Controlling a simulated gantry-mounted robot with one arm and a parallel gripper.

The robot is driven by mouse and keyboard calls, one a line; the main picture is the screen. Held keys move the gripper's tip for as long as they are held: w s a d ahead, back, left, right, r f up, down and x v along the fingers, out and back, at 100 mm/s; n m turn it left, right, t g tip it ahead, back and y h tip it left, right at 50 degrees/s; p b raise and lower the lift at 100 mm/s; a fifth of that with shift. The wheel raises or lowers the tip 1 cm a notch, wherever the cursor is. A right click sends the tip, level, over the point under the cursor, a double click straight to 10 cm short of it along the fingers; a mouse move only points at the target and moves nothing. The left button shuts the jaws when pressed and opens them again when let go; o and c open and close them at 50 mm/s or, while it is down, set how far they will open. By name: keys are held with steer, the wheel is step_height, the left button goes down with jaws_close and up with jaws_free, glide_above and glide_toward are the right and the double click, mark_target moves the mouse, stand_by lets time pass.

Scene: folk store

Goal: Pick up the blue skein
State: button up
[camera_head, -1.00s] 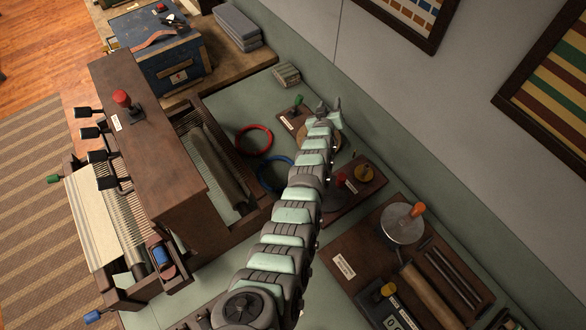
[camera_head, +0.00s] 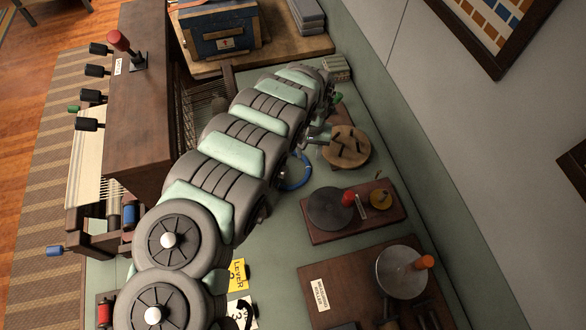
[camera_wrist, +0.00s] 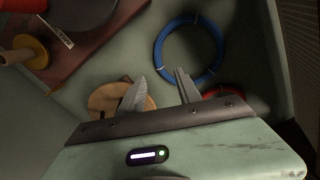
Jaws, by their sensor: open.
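The blue skein (camera_wrist: 158,56) is a ring tied with pale bands, lying flat on the green tabletop. In the wrist view it is at top centre, beyond my fingertips and mostly right of them. In the head view only part of the skein (camera_head: 293,187) shows; my arm hides the rest. My gripper (camera_wrist: 160,80) is open and empty, its two fingers apart and pointing toward the skein's near left side. In the head view my gripper (camera_head: 320,133) is partly hidden, beside the round wooden disc. I cannot tell its height above the table.
A red ring (camera_wrist: 213,92) is partly hidden behind my gripper. The wooden disc (camera_head: 346,147) and a board with a dark disc (camera_head: 331,208) stand right of the skein. The loom (camera_head: 150,110) is at left, the wall at right.

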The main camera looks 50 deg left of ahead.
mark_target(307, 171)
steer(key=shift+s+f+b, duration=0.15)
steer(key=shift+f+b, duration=0.45)
steer(key=shift+f, duration=4.25)
steer(key=shift+c, duration=0.3)
jaws_close()
